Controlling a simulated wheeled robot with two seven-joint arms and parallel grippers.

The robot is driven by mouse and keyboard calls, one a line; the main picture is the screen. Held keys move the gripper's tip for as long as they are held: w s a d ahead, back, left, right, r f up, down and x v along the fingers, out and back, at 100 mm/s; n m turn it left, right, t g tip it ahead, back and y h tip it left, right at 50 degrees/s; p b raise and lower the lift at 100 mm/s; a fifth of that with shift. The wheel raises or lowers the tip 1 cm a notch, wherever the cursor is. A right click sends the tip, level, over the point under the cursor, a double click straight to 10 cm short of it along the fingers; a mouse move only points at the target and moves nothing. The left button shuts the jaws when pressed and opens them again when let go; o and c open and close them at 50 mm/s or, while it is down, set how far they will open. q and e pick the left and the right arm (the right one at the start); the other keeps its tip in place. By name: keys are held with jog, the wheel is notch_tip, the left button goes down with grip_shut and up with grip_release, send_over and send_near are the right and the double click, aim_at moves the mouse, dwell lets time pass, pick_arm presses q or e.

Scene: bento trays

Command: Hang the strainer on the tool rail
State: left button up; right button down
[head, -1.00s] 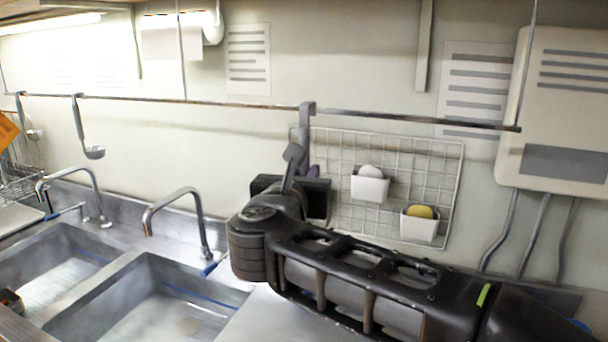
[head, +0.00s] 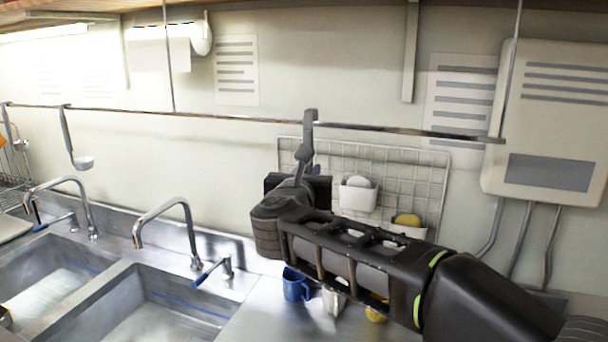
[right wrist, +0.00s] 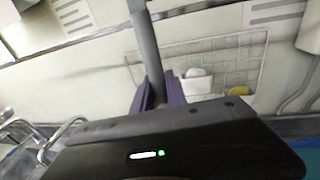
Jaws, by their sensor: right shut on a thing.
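The strainer shows only as a grey handle (head: 303,153) with a hooked top; its bowl is hidden or out of view. My right gripper (head: 311,172) is shut on this handle, which stands nearly upright. In the right wrist view the handle (right wrist: 145,38) rises from between the purple fingers of the gripper (right wrist: 160,92). The hooked top overlaps the tool rail (head: 400,131) in the head view and reaches a little above it. I cannot tell whether the hook rests on the rail or is just in front of it. My left gripper is not in view.
A ladle (head: 74,145) hangs at the rail's left. A wire grid (head: 437,165) with white cups (head: 358,196) is on the wall behind my gripper. Below are a tap (head: 165,212), sinks, and a blue mug (head: 296,286) on the counter. A wall box (head: 550,75) is at right.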

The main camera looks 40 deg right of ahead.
jog(key=w+d+f+b, duration=0.1)
jog(key=w+d+f, duration=0.1)
jog(key=d, duration=0.4)
jog(key=shift+w+d+f, duration=0.25)
jog(key=shift+w+f, duration=0.1)
jog(key=shift+w, duration=0.3)
dwell(0.3)
jog(key=c, duration=1.3)
grip_release()
jog(key=shift+o, duration=0.2)
